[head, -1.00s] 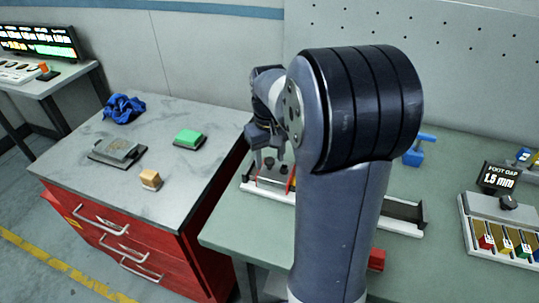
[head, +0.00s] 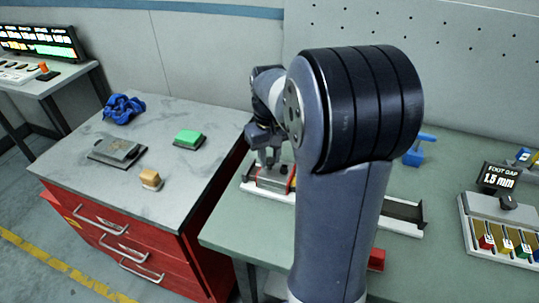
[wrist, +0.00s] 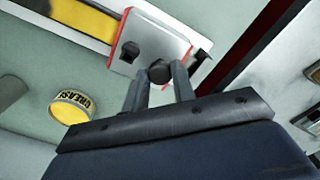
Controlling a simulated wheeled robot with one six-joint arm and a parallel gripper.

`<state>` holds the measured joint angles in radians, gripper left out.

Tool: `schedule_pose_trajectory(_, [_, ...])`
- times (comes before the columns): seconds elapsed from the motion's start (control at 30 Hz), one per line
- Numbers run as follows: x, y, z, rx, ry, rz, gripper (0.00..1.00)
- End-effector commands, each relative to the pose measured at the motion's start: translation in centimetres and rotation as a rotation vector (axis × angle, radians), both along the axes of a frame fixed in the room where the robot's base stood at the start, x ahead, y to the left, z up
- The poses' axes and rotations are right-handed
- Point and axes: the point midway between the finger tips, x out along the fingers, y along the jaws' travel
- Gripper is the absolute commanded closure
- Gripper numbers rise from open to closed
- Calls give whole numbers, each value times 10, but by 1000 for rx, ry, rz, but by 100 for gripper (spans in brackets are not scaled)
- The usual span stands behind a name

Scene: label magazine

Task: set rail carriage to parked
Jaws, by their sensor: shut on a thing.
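The rail carriage (wrist: 150,45) is a pale metal plate with red edges and two dark knobs in the wrist view. My gripper (wrist: 160,80) has its two fingers closed on the round dark knob (wrist: 159,71) near the plate's edge. The other knob (wrist: 130,50) stands free beside it. In the head view my gripper (head: 268,160) is down at the carriage (head: 272,178), near the left end of the rail (head: 405,213). My arm hides the rail's middle, and any parked mark cannot be made out.
A yellow strip (wrist: 85,18) lies along the rail beside the carriage. A yellow grease tin (wrist: 72,106) stands near the rail. A blue-handled item (head: 418,152) and a foot-gap display unit (head: 497,180) are to the right. The red-drawer cabinet (head: 130,240) adjoins at left.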

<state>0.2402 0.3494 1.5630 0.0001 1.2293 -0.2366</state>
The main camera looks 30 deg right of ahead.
Motion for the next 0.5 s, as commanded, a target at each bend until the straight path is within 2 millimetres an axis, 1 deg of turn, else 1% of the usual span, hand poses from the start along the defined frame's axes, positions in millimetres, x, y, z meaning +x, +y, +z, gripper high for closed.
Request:
schedule_pose_trajectory(0.17, [-9,-10,1,-1,-1,-3,100])
schedule_pose_trajectory(0.27, [-21,-22,1,-1,-1,-6,100])
schedule_pose_trajectory(0.37, [-39,-40,1,-1,-1,-9,100])
schedule_pose_trajectory(0.5, [-70,-70,1,-1,1,-11,100])
